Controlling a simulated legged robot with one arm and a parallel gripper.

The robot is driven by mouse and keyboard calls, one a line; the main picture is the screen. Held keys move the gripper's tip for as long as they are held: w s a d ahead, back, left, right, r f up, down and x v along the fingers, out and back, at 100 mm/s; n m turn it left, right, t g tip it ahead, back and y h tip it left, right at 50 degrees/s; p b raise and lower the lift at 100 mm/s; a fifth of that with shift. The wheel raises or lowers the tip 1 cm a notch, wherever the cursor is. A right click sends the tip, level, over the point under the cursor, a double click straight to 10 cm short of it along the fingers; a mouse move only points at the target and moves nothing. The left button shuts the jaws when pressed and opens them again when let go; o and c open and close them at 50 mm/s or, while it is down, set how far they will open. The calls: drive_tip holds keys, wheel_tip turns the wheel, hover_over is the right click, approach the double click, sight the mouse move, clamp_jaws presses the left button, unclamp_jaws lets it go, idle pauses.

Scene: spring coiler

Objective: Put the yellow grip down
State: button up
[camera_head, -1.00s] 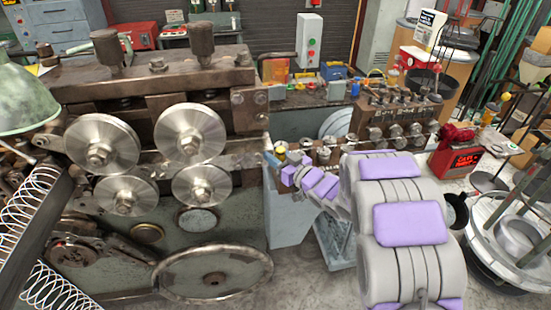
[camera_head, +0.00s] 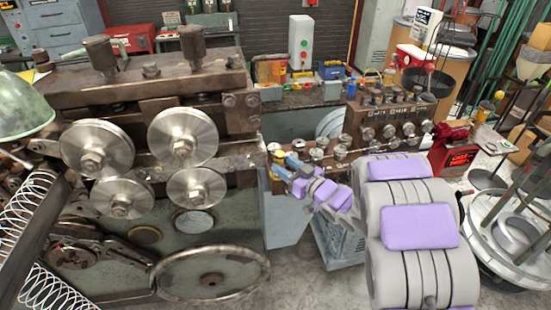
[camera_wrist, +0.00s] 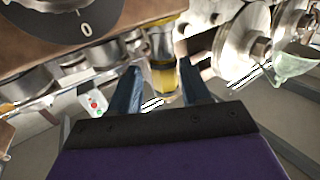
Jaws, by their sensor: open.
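The yellow grip (camera_wrist: 163,76) shows in the wrist view as a short yellow cylinder below a metal collar. It lies between my gripper's (camera_wrist: 160,92) two blue fingers, with visible gaps on both sides; the right finger is closer. The fingers are spread. In the head view, a small yellow piece (camera_head: 279,154) sits at the left end of the row of metal fittings, just above my gripper (camera_head: 281,169). The gripper is small there, and contact cannot be told.
The coiler with its steel rollers (camera_head: 96,150) and handwheel (camera_head: 211,275) stands left of my arm. A bank of metal adjusters (camera_head: 388,125) stands behind the arm. In the wrist view, a dark dial (camera_wrist: 66,20) and metal rollers (camera_wrist: 240,38) are close by.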

drive_tip(key=s+d+r+m+h, duration=0.25)
drive_tip(key=d+h, duration=0.65)
drive_tip(key=d, duration=0.6)
drive_tip(key=s+d+m+g+h, duration=0.35)
drive_tip(key=s+d+h, duration=0.25)
drive_tip(key=s+d, duration=0.3)
drive_tip(key=s+a+m+g, duration=0.1)
drive_tip(key=s+a+g, duration=0.2)
drive_tip(key=s, duration=0.8)
drive_tip(key=s+a+r+m+g+y, duration=0.1)
drive_tip(key=s+a+g, duration=0.2)
drive_tip(key=s, duration=0.9)
drive_tip(key=s+a+r+m+g+y, duration=0.1)
drive_tip(key=s+a+g, duration=0.2)
drive_tip(key=s, duration=0.9)
drive_tip(key=shift+g+p, duration=0.45)
drive_tip(key=shift+g, duration=0.5)
